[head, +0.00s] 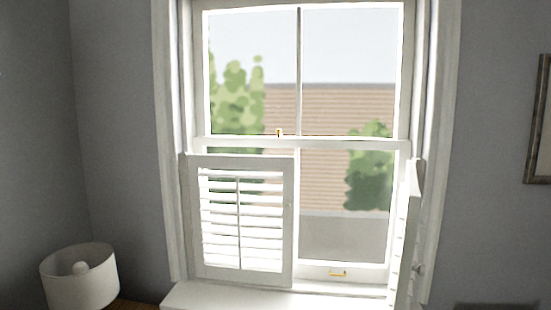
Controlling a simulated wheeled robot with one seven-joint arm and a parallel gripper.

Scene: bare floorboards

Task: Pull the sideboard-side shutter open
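A white louvred shutter (240,222) on the left stands flat across the lower left half of the window, its slats tilted with light between them. I cannot tell for sure which one is on the sideboard side, as no sideboard shows clearly. My gripper is not in the head view.
A white lamp (80,277) stands at the lower left, by a strip of brown wood (133,305). The white sill (230,296) juts out below the window. A dark edge (495,307) shows at the bottom right. A framed picture (538,120) hangs on the right wall.

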